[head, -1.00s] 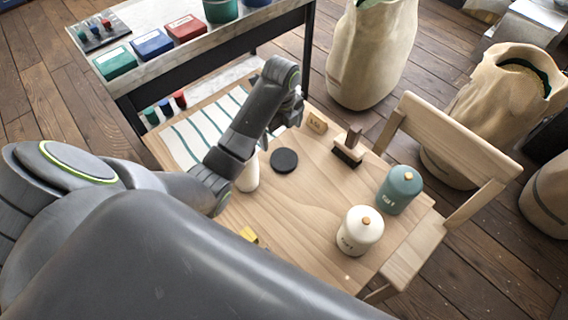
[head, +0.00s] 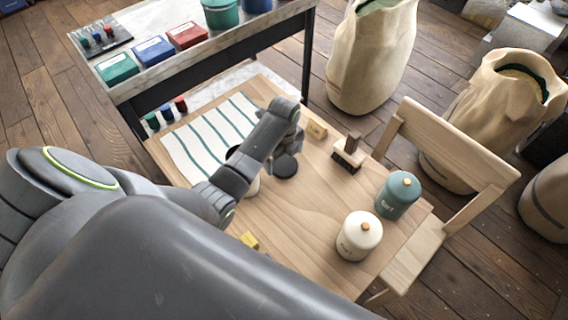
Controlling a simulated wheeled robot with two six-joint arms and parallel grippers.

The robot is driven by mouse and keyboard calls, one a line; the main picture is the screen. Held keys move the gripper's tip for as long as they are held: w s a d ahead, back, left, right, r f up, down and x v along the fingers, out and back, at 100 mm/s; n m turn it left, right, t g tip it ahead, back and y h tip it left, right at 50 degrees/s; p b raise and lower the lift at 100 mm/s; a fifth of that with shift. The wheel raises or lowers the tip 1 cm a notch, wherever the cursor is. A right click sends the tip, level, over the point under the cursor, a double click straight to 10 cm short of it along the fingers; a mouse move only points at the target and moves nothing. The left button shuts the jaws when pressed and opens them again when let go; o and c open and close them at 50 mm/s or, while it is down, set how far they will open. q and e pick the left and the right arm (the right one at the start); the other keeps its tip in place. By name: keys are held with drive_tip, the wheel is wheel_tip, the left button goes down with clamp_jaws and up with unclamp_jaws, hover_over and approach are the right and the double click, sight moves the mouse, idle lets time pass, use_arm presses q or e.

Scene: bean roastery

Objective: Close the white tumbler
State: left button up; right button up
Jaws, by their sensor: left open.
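The white tumbler (head: 254,187) stands on the wooden table, mostly hidden behind my left arm. A bit of its dark top shows on the far side of the arm. My left gripper (head: 291,148) is open and sits close to the far edge of the lid. Its fingertips are hard to make out, and I cannot tell whether they touch the lid. My right gripper is out of view.
A striped cloth (head: 205,135) lies behind the tumbler. A wooden block (head: 317,130), a brush (head: 349,153), a teal canister (head: 398,194) and a cream canister (head: 359,236) stand on the right. A yellow item (head: 249,240) lies in front. The table (head: 300,215) is bare between them.

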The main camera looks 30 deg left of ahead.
sight(285, 165)
use_arm(q)
drive_tip(key=shift+d+f, duration=0.1)
drive_tip(key=shift+f, duration=1.5)
drive_tip(key=c, duration=0.9)
